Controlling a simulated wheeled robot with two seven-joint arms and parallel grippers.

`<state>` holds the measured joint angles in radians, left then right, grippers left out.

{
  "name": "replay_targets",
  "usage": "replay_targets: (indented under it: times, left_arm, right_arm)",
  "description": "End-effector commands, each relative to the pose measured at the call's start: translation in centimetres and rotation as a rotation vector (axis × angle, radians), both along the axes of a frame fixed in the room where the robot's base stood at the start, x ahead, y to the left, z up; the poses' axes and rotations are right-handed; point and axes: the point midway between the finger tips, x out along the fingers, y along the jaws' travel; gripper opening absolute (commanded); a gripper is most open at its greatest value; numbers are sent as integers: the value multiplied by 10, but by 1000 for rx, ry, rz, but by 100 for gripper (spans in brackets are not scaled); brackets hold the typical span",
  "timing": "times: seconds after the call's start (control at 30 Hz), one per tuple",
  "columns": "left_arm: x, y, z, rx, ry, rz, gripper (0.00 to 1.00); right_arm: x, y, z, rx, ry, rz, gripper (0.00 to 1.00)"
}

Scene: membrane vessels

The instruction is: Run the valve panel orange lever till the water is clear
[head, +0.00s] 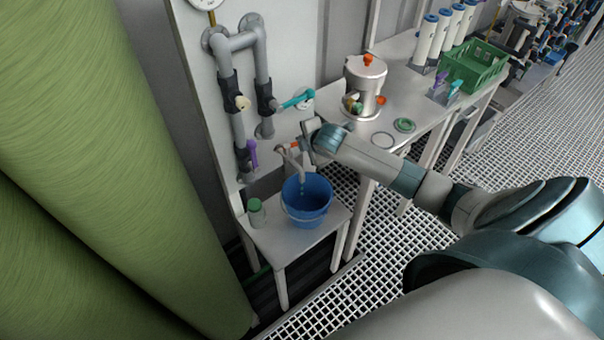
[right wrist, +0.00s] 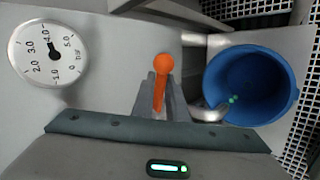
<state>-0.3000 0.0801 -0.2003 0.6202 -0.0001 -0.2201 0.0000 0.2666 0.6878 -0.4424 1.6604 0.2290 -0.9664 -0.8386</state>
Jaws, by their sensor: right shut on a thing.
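The orange lever (right wrist: 162,80) stands between the grey fingers of my right gripper (right wrist: 160,98), which is shut on it. In the head view only a bit of the orange lever (head: 295,145) shows beside my right gripper (head: 303,146) at the valve panel (head: 202,92). The metal spout (head: 287,153) is just left of it. Green-teal drops (right wrist: 233,99) show at the spout's mouth over the blue bucket (right wrist: 291,99). The bucket (head: 306,205) stands upright on a small white table; its inside looks dark blue. My left gripper is out of view.
A round gauge (right wrist: 47,55) is left of the orange lever. A green-capped jar (head: 256,213) stands by the bucket. A steel vessel (head: 365,86) stands on the bench.

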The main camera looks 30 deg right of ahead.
Motion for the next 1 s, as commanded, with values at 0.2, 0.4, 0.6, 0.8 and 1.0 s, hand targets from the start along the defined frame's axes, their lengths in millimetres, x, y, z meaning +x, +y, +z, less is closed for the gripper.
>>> replay_targets:
  times: [0.2, 0.4, 0.6, 0.8, 1.0]
  left_arm:
    - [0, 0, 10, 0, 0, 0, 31]
    - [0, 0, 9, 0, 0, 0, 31]
    - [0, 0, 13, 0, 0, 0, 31]
    - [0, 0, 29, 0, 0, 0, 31]
    - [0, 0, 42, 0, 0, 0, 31]
  right_arm:
    - [-4, 1, 0, 1, 1, -69, 0]
    - [-4, 1, -1, 1, 0, -71, 0]
    - [-5, 3, 0, 3, 1, -90, 0]
    - [-11, 7, 2, 4, 3, -206, 0]
    - [-18, 10, 1, 5, 4, -361, 0]
